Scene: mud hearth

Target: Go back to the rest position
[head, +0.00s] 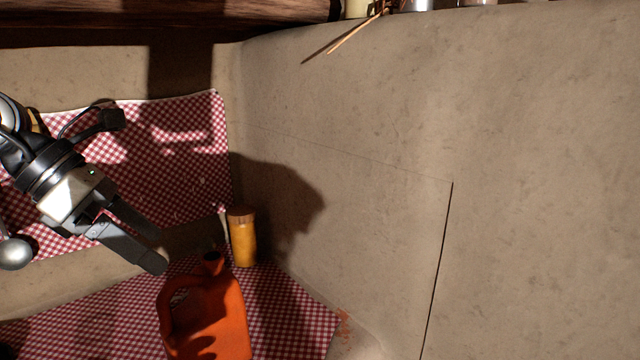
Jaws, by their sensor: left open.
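My left gripper (150,252) comes in from the left in the head view. Its two fingers point down and to the right, apart, with nothing visible between them. In the picture the fingertips lie just above and left of an orange jug (232,312) with a handle and a dark spout. I cannot tell how far apart in depth they are. My right gripper is out of view.
A yellow jar (243,246) with a brown lid stands behind the jug. A red checked cloth (305,318) lies under them, and another checked cloth (200,120) hangs behind my arm. A bare mud wall (530,190) fills the right side. Thin sticks (345,40) jut from the shelf above.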

